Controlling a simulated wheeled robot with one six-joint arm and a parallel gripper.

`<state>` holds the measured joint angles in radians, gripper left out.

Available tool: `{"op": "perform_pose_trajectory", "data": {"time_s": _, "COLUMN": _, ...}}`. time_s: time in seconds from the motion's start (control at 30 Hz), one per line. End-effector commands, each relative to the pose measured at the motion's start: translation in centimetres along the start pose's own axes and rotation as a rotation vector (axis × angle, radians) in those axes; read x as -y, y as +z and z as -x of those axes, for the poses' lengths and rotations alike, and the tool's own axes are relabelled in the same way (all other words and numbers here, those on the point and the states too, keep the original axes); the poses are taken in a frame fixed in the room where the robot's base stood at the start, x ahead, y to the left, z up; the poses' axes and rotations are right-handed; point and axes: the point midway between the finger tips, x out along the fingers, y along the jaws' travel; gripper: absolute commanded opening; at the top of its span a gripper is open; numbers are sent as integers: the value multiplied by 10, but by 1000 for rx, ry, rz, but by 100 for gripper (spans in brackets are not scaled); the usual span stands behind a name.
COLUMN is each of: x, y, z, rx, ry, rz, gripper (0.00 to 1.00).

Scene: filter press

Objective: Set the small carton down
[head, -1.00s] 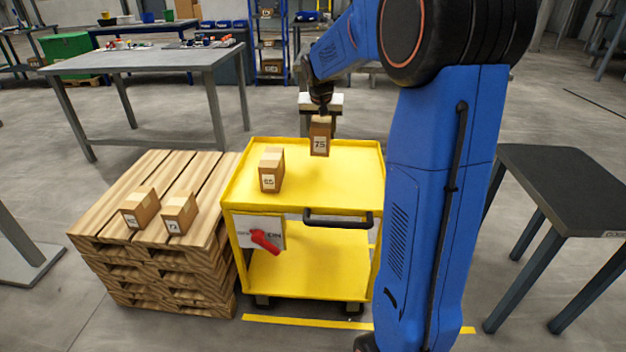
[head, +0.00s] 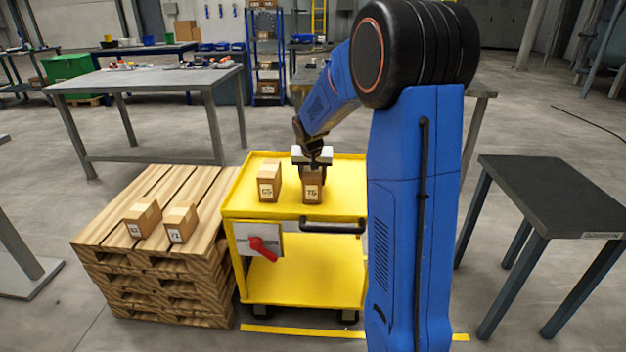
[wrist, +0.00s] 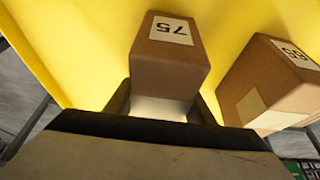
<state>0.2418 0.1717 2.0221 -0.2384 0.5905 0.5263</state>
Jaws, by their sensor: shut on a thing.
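The small carton marked 75 (head: 312,187) is at the top of the yellow cart (head: 342,202), right of a carton marked 65 (head: 268,182). My gripper (head: 312,164) is above the 75 carton with its fingers shut on it.
A wooden pallet stack (head: 195,186) with two cartons, (head: 142,218) and (head: 181,222), stands left of the cart. A dark table (head: 560,195) stands at the right and a grey workbench (head: 150,78) behind. The cart has a raised rim and a black handle (head: 333,227).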

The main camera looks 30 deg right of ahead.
Motion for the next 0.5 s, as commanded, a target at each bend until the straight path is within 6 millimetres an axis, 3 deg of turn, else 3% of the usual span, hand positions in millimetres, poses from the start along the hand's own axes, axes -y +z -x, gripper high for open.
{"op": "perform_pose_trajectory", "data": {"time_s": 0.33, "x": 0, "y": 1, "z": -2, "rx": -1, "ry": 0, "rz": 0, "gripper": 12}}
{"op": "perform_pose_trajectory", "data": {"time_s": 0.37, "x": 0, "y": 1, "z": -3, "rx": 0, "ry": 1, "rz": 0, "gripper": 51}}
{"op": "perform_pose_trajectory", "data": {"time_s": 0.43, "x": 0, "y": 1, "z": -3, "rx": 0, "ry": 0, "rz": 0, "gripper": 67}}
{"op": "perform_pose_trajectory", "data": {"time_s": 0.5, "x": 0, "y": 1, "z": -3, "rx": 0, "ry": 0, "rz": 0, "gripper": 67}}
